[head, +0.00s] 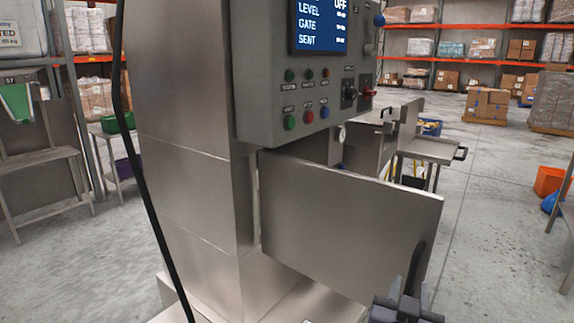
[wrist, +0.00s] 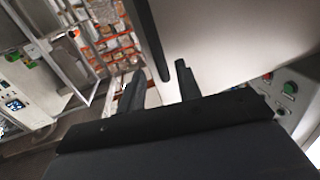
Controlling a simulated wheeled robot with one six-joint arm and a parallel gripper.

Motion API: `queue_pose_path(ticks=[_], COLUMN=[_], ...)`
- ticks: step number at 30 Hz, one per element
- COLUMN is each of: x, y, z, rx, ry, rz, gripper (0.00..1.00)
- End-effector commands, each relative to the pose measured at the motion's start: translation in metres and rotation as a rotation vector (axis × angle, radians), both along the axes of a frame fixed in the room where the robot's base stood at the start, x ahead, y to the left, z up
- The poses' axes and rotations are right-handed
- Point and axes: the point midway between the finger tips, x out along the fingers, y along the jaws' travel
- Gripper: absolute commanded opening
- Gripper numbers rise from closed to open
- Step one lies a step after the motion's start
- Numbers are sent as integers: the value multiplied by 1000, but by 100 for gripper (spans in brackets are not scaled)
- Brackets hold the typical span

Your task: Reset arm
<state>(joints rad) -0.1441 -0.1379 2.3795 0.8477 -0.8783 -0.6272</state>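My gripper (head: 404,290) shows at the bottom right of the head view, low in front of a flat steel panel (head: 345,208). In the wrist view, the two dark fingers of my gripper (wrist: 160,80) stand apart with a gap between them. The end of a dark bar (wrist: 148,38) appears in that gap; no finger visibly touches it. I cannot tell how deep the bar sits between the fingers. A similar dark bar (head: 417,262) shows against the panel in the head view.
A grey control box (head: 300,90) with buttons and a blue screen (head: 318,25) hangs on a steel column (head: 190,130) just ahead. Steel tables stand left and right. Racks and pallets are far back; open concrete floor (head: 500,200) lies to the right.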

Motion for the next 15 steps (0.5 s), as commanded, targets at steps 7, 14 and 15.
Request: queue_pose_path(ticks=[7, 14, 15], x=[32, 51, 53], y=[-18, -27, -27], z=[-2, -1, -1], rx=[0, 1, 1], ry=[2, 2, 2], rz=[-4, -1, -1], gripper=[33, 33, 33])
